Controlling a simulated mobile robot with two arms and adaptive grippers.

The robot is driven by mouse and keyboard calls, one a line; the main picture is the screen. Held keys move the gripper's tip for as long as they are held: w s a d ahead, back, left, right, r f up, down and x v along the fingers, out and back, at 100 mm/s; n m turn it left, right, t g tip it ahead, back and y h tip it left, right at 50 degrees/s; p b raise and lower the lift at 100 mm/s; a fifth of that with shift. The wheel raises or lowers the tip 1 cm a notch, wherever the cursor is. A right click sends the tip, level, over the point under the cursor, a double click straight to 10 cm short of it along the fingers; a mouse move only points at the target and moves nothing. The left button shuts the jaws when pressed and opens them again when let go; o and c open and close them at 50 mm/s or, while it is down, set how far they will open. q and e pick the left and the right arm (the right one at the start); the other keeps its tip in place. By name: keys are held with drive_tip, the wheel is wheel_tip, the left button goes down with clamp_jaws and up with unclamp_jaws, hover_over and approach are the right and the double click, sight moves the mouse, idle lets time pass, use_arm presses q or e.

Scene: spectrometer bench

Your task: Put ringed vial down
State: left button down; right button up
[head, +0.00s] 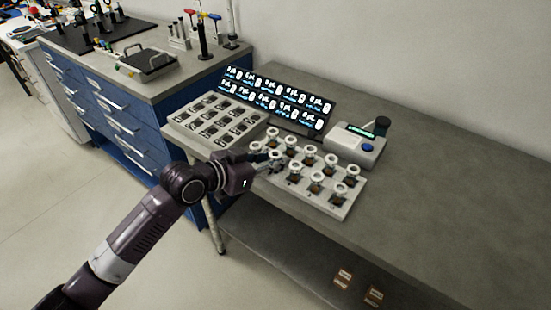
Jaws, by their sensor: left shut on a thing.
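My left gripper (268,162) reaches in from the left over the left part of the white vial rack (337,210). It is shut on a small vial with a pale ring top (276,155), partly hidden by the fingers. I cannot tell whether this vial touches the rack or hangs just above it. Several other vials with white ring tops and brown contents, such as one at the right (338,188), stand upright in the rack. My right gripper is out of view.
A grey tray with several marked slots (213,122) lies left of the rack. A lit display panel (275,98) stands behind. A small instrument with a blue button (355,146) sits behind the rack at right. The bench's right side (450,200) is clear.

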use_arm(q)
drive_tip(key=shift+f, duration=0.2)
drive_tip(key=c, duration=2)
unclamp_jaws()
drive_tip(key=shift+r, duration=0.25)
drive_tip(key=b+v, duration=0.1)
drive_tip(key=v, duration=1.1)
drive_tip(key=shift+f, duration=0.1)
